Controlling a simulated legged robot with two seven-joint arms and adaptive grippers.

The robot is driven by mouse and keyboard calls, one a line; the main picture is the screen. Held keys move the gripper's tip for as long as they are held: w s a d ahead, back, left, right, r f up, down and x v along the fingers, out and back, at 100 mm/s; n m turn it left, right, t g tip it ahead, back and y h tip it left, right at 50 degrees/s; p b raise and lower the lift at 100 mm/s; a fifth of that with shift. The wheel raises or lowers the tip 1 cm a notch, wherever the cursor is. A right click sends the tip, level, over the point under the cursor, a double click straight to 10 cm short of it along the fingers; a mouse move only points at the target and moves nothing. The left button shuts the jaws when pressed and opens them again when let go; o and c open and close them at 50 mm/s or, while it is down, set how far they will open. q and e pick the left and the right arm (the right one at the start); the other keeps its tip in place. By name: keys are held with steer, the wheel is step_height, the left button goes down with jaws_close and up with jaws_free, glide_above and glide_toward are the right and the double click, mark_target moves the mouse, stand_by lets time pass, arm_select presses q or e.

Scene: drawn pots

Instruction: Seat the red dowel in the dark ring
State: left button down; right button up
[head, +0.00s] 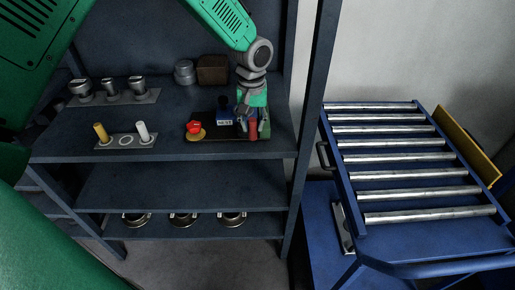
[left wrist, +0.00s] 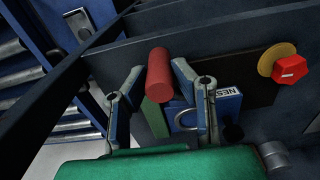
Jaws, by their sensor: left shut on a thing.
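My left gripper (head: 252,128) reaches down over the right part of the upper shelf. It is shut on the red dowel (head: 252,131). In the left wrist view the red dowel (left wrist: 160,72) lies between the two fingers, its round end facing the camera. Close beside it is a blue block (head: 224,117) with white lettering. My right gripper is not in view.
A red knob on a yellow disc (head: 195,132) is left of the blue block. A plate (head: 113,143) holds a yellow and a white peg. Metal pots (head: 137,84) and a brown box (head: 212,69) stand behind. A shelf post (head: 306,150) and roller conveyor (head: 410,160) are right.

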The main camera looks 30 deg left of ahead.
arm_select(q)
steer(key=w+a+r+n+p, duration=0.3)
steer(key=w+a+r+p, duration=0.1)
steer(key=w+a+r, duration=0.1)
steer(key=shift+a+r, duration=0.3)
steer(key=shift+r, duration=0.6)
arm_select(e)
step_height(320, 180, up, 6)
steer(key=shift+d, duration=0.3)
arm_select(q)
steer(key=shift+a, duration=0.15)
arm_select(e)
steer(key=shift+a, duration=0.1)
arm_select(q)
steer(key=shift+a+f+b, duration=0.1)
steer(key=shift+f+b, duration=1.2)
steer(key=shift+f, duration=2.15)
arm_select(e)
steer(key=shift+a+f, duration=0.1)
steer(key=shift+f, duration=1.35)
arm_select(q)
steer(key=shift+s+p, duration=0.1)
steer(key=shift+p, duration=0.25)
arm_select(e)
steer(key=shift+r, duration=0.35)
